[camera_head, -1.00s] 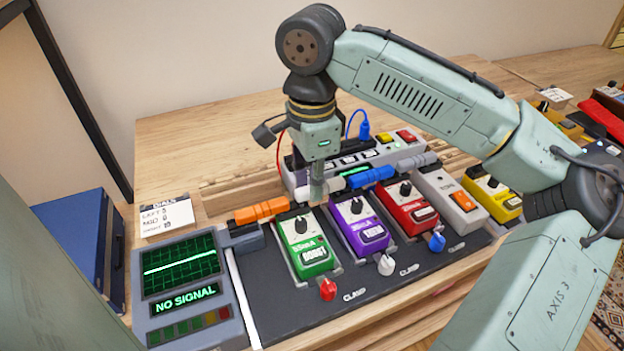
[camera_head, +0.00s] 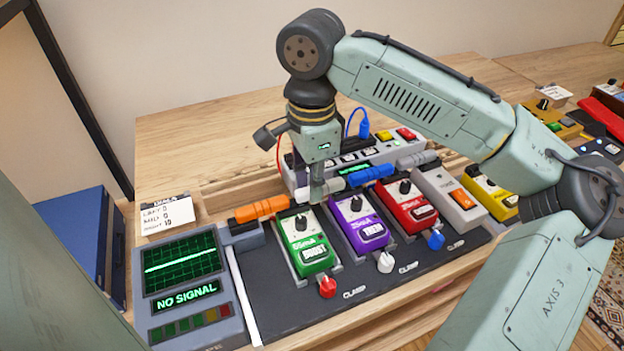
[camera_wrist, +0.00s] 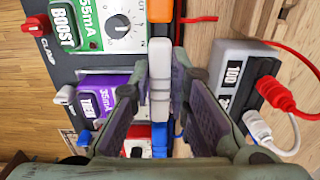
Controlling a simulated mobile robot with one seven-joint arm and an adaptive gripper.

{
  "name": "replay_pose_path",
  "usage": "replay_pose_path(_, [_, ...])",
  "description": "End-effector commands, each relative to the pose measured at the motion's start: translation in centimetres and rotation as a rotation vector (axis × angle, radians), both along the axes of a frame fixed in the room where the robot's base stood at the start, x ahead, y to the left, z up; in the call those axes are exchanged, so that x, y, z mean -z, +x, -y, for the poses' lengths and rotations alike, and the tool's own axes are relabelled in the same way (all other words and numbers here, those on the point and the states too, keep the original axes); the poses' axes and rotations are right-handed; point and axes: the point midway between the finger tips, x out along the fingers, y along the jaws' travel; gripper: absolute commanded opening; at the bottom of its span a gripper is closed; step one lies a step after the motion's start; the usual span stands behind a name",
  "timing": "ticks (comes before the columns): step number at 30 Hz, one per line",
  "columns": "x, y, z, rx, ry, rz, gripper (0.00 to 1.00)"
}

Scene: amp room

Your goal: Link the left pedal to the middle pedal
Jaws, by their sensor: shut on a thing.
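The left pedal (camera_head: 309,243) is green and reads BOOST. The middle pedal (camera_head: 360,220) is purple and reads TREM. The right pedal (camera_head: 407,204) is red. My gripper (camera_head: 318,190) is over the rear edge of the board, between the rear ends of the green and purple pedals. In the wrist view my gripper (camera_wrist: 160,95) is shut on a white link (camera_wrist: 160,52). The link lies in line between an orange connector (camera_wrist: 160,22) and a blue connector (camera_wrist: 159,134). I cannot tell whether its ends are fully seated.
The screen unit (camera_head: 187,292) at left reads NO SIGNAL. A grey power strip (camera_head: 300,177) with red and blue cables stands behind the pedals. A grey pedal (camera_head: 449,199) and a yellow pedal (camera_head: 491,199) are at right. A note card (camera_head: 168,216) stands at left.

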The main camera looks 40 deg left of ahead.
Motion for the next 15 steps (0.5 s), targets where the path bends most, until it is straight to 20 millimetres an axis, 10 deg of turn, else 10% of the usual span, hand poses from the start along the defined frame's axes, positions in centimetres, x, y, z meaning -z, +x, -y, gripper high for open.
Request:
replay_pose_path(13, [0.06,0.00,-0.01,0.000,0.000,0.001,0.00])
replay_pose_path(15, [0.05,0.00,-0.01,0.000,0.000,0.001,0.21])
